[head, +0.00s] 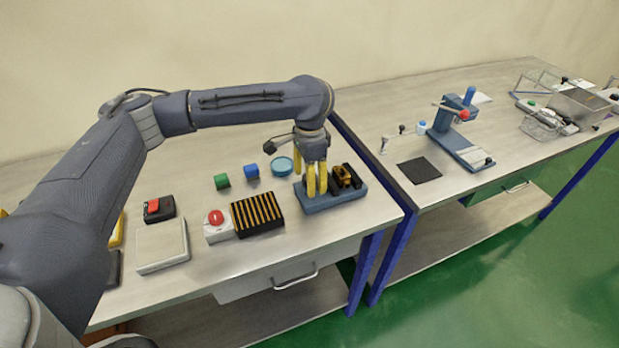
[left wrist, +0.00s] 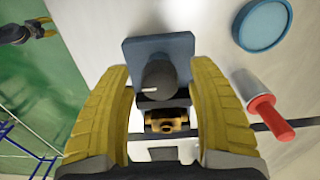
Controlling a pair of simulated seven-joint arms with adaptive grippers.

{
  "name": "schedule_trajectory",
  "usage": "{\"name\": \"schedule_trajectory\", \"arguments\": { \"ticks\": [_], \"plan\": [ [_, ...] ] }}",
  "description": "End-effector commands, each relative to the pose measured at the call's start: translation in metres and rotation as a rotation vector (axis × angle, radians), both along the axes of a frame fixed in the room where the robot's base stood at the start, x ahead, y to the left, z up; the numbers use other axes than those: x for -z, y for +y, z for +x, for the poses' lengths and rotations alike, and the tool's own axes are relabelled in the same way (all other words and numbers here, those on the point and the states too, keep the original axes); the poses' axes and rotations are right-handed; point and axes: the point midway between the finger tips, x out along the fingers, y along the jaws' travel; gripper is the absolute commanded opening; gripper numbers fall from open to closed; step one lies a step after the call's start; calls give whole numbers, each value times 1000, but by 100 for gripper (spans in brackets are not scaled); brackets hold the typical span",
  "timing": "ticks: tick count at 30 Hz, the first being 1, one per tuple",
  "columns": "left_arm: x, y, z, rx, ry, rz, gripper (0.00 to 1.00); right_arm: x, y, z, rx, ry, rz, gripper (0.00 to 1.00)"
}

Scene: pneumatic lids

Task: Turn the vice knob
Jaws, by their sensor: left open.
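The vice has a blue base (head: 327,199), dark jaws and a brass-coloured part (head: 347,178) between them; it stands near the bench's right end. In the left wrist view its dark grey knob (left wrist: 158,80), with a white mark, lies between my fingers. My left gripper (head: 316,185) is above and beside the vice, with yellow fingers pointing down. The left wrist view shows the gripper (left wrist: 158,76) open, with space on both sides of the knob; contact is not visible. My right gripper (left wrist: 42,27) seems to show small over the green floor; its opening is unclear.
A red button box (head: 217,229) stands farther left. A second bench (head: 405,115) holds a blue press (head: 452,130).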

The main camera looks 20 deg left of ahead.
Motion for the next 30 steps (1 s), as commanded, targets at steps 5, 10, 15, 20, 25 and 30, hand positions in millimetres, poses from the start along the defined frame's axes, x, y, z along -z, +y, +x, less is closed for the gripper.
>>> {"name": "schedule_trajectory", "arguments": {
  "ticks": [5, 10, 15, 20, 25, 30],
  "plan": [
    [0, 0, 0, 0, 0, 0, 58, 0, 0, 0, 0, 0, 0, 44],
    [0, 0, 0, 0, 0, 0, 45, 0, 0, 0, 0, -1, 0, 44],
    [0, 0, 0, 0, 0, 0, 25, 0, 0, 0, 0, -1, 0, 44],
    [0, 0, 0, 0, 0, 0, 7, 0, 0, 0, 0, -1, 0, 44],
    [0, 0, 0, 1, -1, 1, 0, 0, 0, 0, 0, 0, 0, 44],
    [0, 0, 0, 30, 0, 1, 0, 0, 0, 0, 0, 0, 0, 44]
  ]
}}
